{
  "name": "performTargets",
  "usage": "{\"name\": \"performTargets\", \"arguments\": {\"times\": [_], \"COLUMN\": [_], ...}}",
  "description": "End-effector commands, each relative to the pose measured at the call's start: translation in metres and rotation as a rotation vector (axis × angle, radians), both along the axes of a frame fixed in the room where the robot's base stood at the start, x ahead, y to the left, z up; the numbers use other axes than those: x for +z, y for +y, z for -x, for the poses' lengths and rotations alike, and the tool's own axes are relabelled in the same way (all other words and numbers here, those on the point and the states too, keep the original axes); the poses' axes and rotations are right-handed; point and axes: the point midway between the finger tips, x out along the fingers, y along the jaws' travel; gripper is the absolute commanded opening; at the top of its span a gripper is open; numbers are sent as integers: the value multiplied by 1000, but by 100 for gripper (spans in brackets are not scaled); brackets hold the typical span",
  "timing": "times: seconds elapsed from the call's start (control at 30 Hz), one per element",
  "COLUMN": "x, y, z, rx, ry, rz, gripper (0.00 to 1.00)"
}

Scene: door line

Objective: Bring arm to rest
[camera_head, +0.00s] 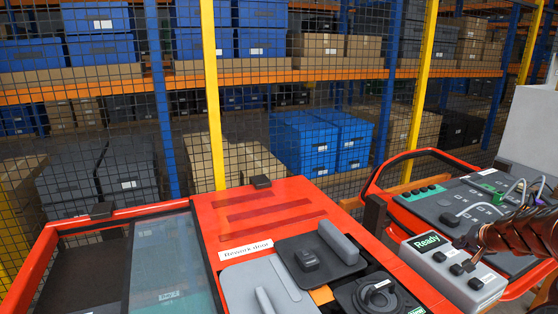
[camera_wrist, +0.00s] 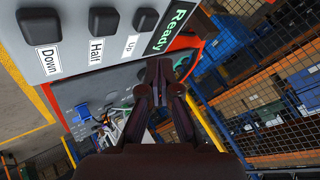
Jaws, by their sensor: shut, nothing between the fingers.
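My gripper (camera_head: 462,242) reaches in from the right edge of the head view, over a grey control box (camera_head: 424,262) with a "Ready" display (camera_head: 427,242). In the wrist view my gripper (camera_wrist: 160,66) is shut and empty, its fingertips together. The same control box (camera_wrist: 70,15) fills the upper left there, with black buttons labelled Down (camera_wrist: 38,25), Half (camera_wrist: 103,20) and Up (camera_wrist: 146,19). The fingertips appear just below the box's edge in that view; I cannot tell whether they touch it.
A red-framed bench has a glass panel (camera_head: 166,265), a "Rework door" label (camera_head: 246,249) and a grey handle (camera_head: 338,240). A second red-rimmed panel (camera_head: 465,205) with cables stands at the right. Yellow posts (camera_head: 213,110) and mesh fencing close off shelves of boxes behind.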

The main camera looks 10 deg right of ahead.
Motion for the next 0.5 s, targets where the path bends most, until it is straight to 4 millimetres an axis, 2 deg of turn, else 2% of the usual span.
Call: {"name": "performTargets", "arguments": {"times": [0.13, 0.27, 0.4, 0.5], "x": [19, 34, 44, 47], "y": [73, 153, 233, 283], "z": [-11, -8, 13, 37], "rx": [135, 278, 424, 518], "ry": [31, 81, 154, 216], "rz": [-13, -22, -21, -15], "gripper": [0, 0, 0, 0]}}
